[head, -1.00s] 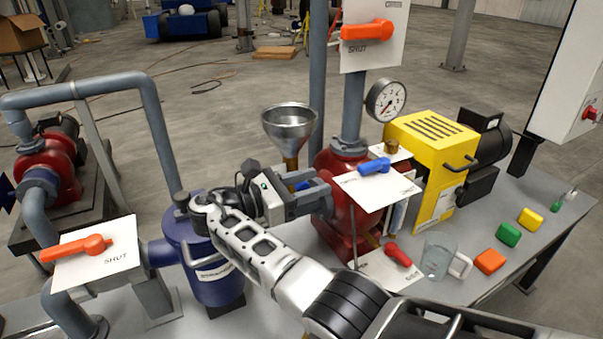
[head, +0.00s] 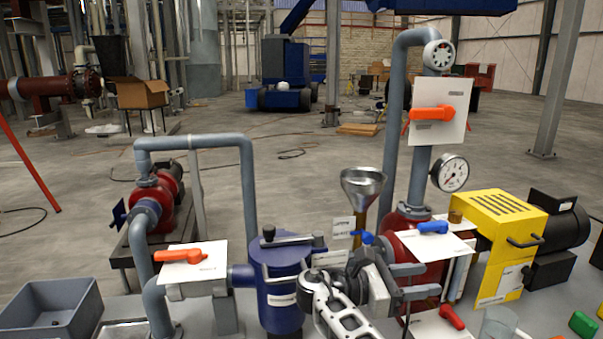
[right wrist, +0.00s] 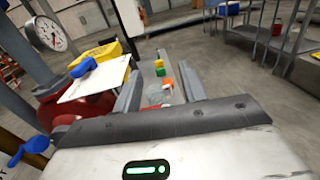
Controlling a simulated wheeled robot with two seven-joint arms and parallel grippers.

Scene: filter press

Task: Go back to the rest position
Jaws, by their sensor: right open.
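My right gripper (head: 424,281) shows in the head view with its two fingers apart, in front of the red pump body (head: 405,245). Nothing shows between the fingers. It is right of the blue strainer pot (head: 282,290) and below the blue valve handle (head: 433,227) on its white plate. In the right wrist view the fingers (right wrist: 158,90) are spread, with the glass mug and coloured blocks seen beyond them. My left gripper is in neither view.
Orange handles sit on white plates at left (head: 178,255) and top (head: 432,113). A funnel (head: 362,187), a gauge (head: 450,173) and a yellow guard (head: 497,240) stand close by. A red handle (head: 452,317) and a glass mug (head: 497,325) are at lower right. A grey bin (head: 50,312) is at lower left.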

